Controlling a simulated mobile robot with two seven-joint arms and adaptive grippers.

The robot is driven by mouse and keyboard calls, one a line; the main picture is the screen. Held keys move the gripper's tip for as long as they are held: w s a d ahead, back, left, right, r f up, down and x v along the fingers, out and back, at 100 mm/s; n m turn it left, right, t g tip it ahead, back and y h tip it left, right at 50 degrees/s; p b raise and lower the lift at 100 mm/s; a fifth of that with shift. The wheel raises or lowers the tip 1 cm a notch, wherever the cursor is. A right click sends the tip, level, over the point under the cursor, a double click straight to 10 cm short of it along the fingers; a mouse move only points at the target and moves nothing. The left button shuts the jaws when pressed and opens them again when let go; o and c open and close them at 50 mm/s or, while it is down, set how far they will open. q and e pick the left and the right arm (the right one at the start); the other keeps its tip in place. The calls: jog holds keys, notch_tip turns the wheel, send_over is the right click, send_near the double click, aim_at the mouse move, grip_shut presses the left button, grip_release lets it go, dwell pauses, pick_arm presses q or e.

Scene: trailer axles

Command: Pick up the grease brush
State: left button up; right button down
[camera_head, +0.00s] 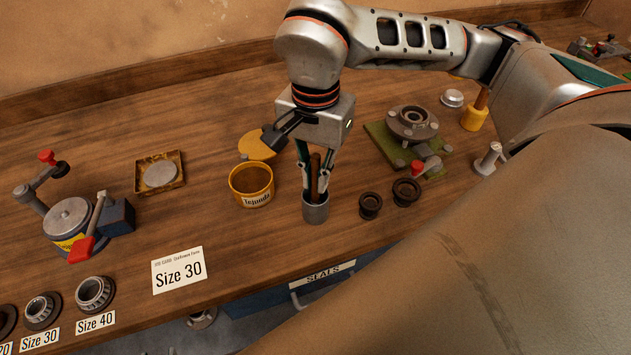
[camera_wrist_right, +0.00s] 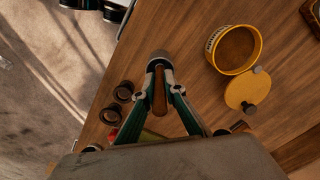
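The grease brush (camera_head: 315,177) shows as a brown wooden handle standing upright in a small grey metal cup (camera_head: 316,210) near the bench's front edge. Its lower end is hidden inside the cup. My right gripper (camera_head: 316,183) points down over the cup, with one finger on each side of the handle. In the right wrist view, the fingers come in close on both sides of the handle (camera_wrist_right: 160,92) and appear closed on it, just above the cup (camera_wrist_right: 160,61). My left gripper is not in view.
A yellow tin (camera_head: 251,185) stands left of the cup, its lid (camera_head: 257,145) behind it. Two dark rings (camera_head: 370,206) sit close on the right. A green plate with a hub (camera_head: 412,123) is behind them. A "Size 30" card (camera_head: 178,270) lies front left.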

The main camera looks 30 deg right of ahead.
jog(key=shift+r, duration=0.1)
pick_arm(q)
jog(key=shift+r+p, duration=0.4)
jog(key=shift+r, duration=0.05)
pick_arm(e)
notch_tip(320, 180, up, 20)
dwell(0.3)
dwell(2.2)
